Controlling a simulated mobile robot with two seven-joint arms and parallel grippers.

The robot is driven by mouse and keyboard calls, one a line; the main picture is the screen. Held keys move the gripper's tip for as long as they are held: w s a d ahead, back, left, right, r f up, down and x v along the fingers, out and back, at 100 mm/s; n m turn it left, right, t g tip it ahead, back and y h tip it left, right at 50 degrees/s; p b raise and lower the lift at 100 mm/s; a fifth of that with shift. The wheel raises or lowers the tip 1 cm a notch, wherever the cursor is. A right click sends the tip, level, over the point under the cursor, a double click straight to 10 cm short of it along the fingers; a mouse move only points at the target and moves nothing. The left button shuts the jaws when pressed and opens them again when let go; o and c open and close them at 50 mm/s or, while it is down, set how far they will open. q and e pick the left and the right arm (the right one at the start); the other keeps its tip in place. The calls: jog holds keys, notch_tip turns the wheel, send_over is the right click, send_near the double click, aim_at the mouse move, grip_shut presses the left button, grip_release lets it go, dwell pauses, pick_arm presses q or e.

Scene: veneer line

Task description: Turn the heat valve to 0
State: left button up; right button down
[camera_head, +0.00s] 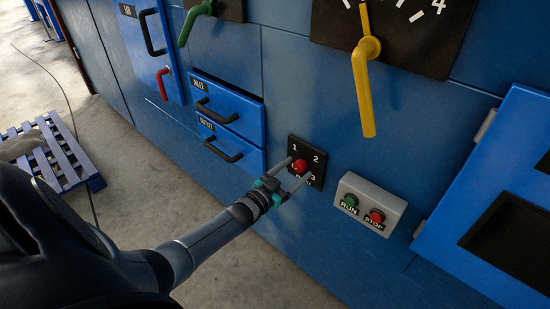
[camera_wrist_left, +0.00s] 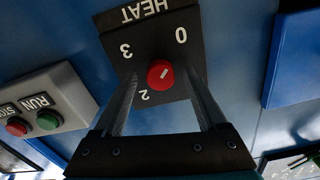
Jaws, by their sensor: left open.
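The heat valve is a small red knob (camera_head: 299,166) on a black square plate (camera_head: 318,159) marked with numbers, on the blue machine front. In the left wrist view the red knob (camera_wrist_left: 160,73) carries a short white mark. The plate there shows HEAT, 0, 3 and 2, upside down; the mark lies along a slant between 2 and 0, and I cannot tell which end points. My left gripper (camera_head: 298,171) is open, its two fingers on either side of the knob. In the wrist view gaps show between fingers and knob. My right gripper is not in view.
A grey box (camera_head: 367,204) with green RUN and red STOP buttons is right of the plate. A yellow lever (camera_head: 363,90) hangs above it. Two blue drawers (camera_head: 230,107) with black handles are at upper left. A blue panel (camera_head: 500,160) juts out at right.

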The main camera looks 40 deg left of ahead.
pick_arm(q)
jog(key=s+a+p, duration=0.1)
jog(key=s+p, duration=0.2)
jog(key=s, duration=1.1)
jog(key=shift+s, duration=0.2)
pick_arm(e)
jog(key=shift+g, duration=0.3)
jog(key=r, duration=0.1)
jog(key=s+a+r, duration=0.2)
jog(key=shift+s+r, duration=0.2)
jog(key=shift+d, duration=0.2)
